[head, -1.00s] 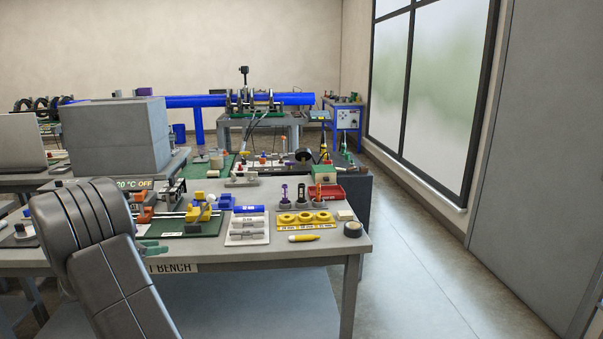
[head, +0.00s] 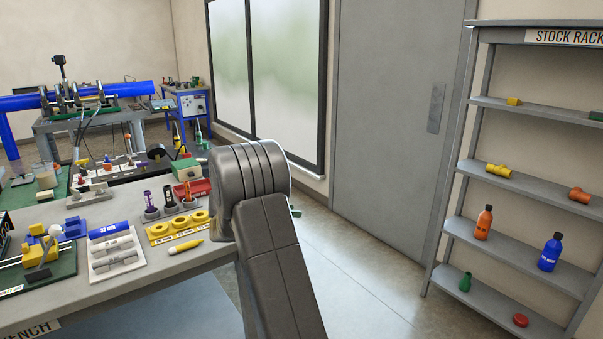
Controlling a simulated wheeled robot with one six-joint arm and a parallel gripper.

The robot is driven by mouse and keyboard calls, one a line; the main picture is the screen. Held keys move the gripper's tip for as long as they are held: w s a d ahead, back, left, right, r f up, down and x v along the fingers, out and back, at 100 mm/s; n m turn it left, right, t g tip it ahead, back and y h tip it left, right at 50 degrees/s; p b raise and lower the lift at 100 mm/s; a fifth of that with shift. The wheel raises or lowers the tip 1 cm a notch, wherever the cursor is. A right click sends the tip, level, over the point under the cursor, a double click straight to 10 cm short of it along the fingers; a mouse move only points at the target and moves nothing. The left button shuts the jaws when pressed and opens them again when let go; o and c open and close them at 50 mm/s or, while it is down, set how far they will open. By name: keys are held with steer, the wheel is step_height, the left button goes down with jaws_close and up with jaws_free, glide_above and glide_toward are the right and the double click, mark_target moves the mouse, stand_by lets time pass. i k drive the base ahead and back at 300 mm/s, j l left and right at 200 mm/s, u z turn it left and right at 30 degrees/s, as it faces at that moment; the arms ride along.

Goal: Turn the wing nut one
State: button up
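I cannot make out a wing nut in the head view. Clamps (head: 72,95) stand around the blue pipe (head: 128,90) at the back left, too small to show any nut on them. My arm rises in the middle front, over the right end of the bench. Only a small green part of my gripper (head: 296,211) shows at the right edge of the arm. The rest is hidden behind the arm, so its opening and anything in it cannot be seen.
A stock rack (head: 505,178) stands at the right. The floor between is clear.

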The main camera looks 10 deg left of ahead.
mark_target(77, 193)
steer(key=i+l+z, duration=0.1)
steer(key=i+z, duration=0.15)
steer(key=i, duration=0.6)
steer(key=i+z, duration=0.3)
steer(key=i, duration=0.55)
steer(key=i+j+u, duration=0.15)
steer(key=i+u, duration=0.85)
steer(key=u, duration=0.15)
steer(key=i+l+u, duration=0.15)
steer(key=i+u, duration=0.2)
steer(key=i+j+u, duration=0.25)
steer(key=u, duration=0.2)
steer(key=i+j+u, duration=0.1)
steer(key=i+u, duration=0.85)
steer(key=i+l+u, duration=0.15)
steer(key=i+u, duration=0.15)
steer(key=u, duration=0.15)
steer(key=i+u, duration=0.5)
steer(key=u, duration=0.25)
steer(key=i+l+u, duration=0.2)
steer(key=u, duration=0.15)
